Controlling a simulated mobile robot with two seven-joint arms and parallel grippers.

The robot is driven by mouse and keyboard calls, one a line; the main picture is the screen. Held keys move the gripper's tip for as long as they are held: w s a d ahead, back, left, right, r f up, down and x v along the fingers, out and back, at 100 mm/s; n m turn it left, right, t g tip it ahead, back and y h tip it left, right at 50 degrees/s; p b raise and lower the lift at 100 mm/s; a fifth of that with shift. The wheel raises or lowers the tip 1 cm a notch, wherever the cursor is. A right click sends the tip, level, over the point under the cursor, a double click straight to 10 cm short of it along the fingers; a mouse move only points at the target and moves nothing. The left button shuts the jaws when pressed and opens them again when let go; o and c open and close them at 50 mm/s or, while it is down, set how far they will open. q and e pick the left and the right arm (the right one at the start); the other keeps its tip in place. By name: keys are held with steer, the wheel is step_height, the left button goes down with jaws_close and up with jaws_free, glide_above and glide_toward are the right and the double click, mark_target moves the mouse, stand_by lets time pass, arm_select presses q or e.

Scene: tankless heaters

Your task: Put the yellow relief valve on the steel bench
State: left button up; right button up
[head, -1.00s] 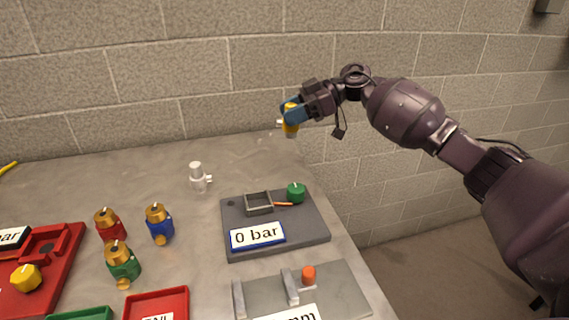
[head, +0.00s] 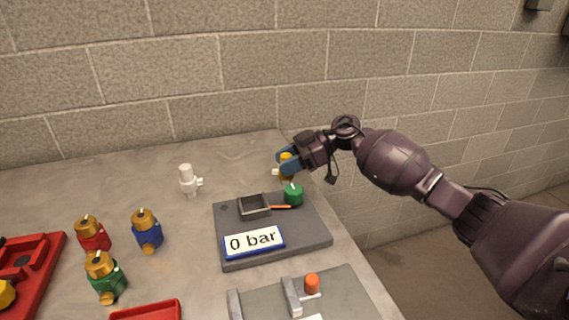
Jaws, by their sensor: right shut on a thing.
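The yellow relief valve (head: 286,167) is between the blue fingertips of my right gripper (head: 287,163), which is shut on it. A pale stub sticks out to its left. The valve is at the back right of the steel bench (head: 120,185), just behind the grey test block with the green knob. Its lower end is close to the bench top; I cannot tell whether it touches. My left gripper does not show.
A grey block with a "0 bar" sign (head: 254,242) is in front of the valve, with a green knob (head: 292,194). A white valve (head: 188,180) stands to the left. Red (head: 93,234), blue (head: 147,230) and green (head: 105,278) valves stand front left. The brick wall is behind.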

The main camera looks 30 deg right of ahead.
stand_by(0.3)
steer(key=o, duration=1)
steer(key=shift+o, duration=0.2)
steer(key=shift+d+r, duration=0.1)
steer(key=p+v, duration=0.1)
steer(key=v, duration=1.1)
steer(key=shift+p, duration=0.3)
steer(key=shift+s, duration=0.1)
